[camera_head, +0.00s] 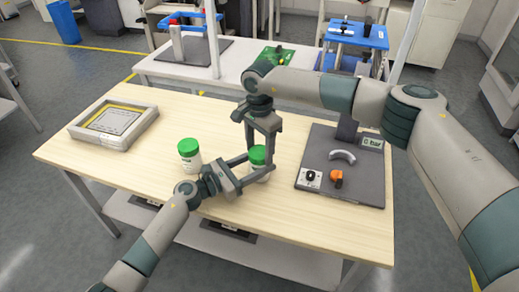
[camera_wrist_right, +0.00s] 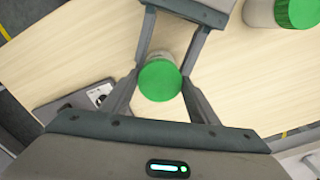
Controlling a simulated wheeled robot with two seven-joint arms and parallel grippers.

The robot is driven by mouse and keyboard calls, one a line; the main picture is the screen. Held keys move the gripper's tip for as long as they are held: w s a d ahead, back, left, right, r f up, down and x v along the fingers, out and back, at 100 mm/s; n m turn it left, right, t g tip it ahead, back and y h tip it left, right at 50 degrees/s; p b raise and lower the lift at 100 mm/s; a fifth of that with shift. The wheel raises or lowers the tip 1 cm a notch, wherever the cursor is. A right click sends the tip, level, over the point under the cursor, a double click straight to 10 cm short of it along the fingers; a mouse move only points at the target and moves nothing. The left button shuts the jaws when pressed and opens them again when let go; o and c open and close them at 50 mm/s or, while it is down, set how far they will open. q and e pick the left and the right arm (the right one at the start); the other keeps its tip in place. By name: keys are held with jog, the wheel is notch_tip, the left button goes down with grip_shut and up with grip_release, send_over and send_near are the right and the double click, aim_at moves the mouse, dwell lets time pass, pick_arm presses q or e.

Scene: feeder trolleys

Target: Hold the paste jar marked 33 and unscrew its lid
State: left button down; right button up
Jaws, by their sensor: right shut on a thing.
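A paste jar with a green lid (camera_head: 257,155) stands on the wooden table between both grippers; its number cannot be read. My left gripper (camera_head: 257,168) comes in from the left, its fingers on either side of the jar's white body, closed on it. My right gripper (camera_head: 262,149) points down from above and is shut on the green lid. In the right wrist view the round lid (camera_wrist_right: 160,80) sits between the right fingertips, the left fingers reaching in from the top. The lid appears seated on the jar. Most of the body is hidden.
A second green-lidded white jar (camera_head: 190,156) stands to the left, close to my left gripper. A framed stencil (camera_head: 116,125) lies at the table's left. A dark fixture plate (camera_head: 350,190) with an orange knob (camera_head: 337,177) is at right. The front left tabletop is clear.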

jog(key=shift+n, duration=0.7)
jog(key=shift+r, duration=0.3)
jog(key=shift+r, duration=0.7)
jog(key=shift+r, duration=0.15)
dwell(0.3)
jog(key=shift+r, duration=2)
